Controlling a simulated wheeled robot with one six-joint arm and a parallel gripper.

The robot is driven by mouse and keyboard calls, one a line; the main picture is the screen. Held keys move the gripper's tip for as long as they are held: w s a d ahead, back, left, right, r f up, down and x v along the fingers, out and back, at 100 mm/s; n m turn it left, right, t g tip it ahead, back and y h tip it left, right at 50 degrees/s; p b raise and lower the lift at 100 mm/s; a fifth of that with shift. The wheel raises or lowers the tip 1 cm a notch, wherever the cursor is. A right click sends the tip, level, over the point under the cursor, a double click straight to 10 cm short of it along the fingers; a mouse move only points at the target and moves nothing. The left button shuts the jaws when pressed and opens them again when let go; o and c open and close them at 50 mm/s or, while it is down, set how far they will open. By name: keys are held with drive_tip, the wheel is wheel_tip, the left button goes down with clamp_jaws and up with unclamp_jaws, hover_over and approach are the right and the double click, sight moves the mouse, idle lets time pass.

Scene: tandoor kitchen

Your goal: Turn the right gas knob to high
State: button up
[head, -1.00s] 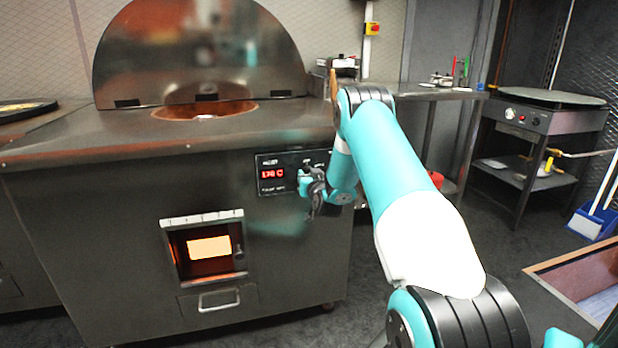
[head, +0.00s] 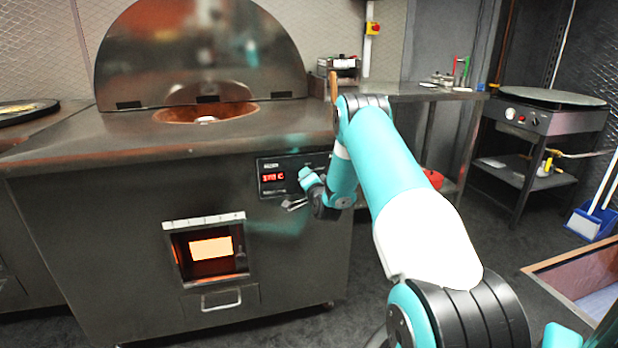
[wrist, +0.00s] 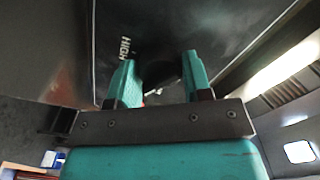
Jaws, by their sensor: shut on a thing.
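My gripper (wrist: 160,80) has its two teal fingers closed on the sides of a dark round knob (wrist: 163,73) on a dark panel. The knob is shadowed, and a small pale mark shows low between the fingers. A printed HIGH label (wrist: 124,48) is just beside the left finger. In the head view my gripper (head: 305,187) is at the right part of the tandoor's control panel (head: 272,190). It hides the knob there. A red lit display (head: 273,177) is left of it.
The steel tandoor (head: 110,235) has a glowing window (head: 211,248) below the panel and a drawer handle (head: 221,300) under that. Its round lid (head: 200,55) stands upright behind the opening. A side table (head: 425,92) is behind my arm.

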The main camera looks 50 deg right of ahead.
drive_tip(key=m+p, duration=0.4)
drive_tip(key=m, duration=0.3)
drive_tip(key=shift+r, duration=0.2)
drive_tip(key=shift+f+m+p, duration=0.1)
drive_tip(key=shift+m+p, duration=1.15)
drive_tip(key=shift+m, duration=1.45)
drive_tip(key=o, duration=0.9)
drive_tip(key=shift+s+a, duration=0.1)
drive_tip(key=b+v, duration=1.7)
drive_tip(key=b, duration=0.6)
drive_tip(key=shift+s, duration=0.15)
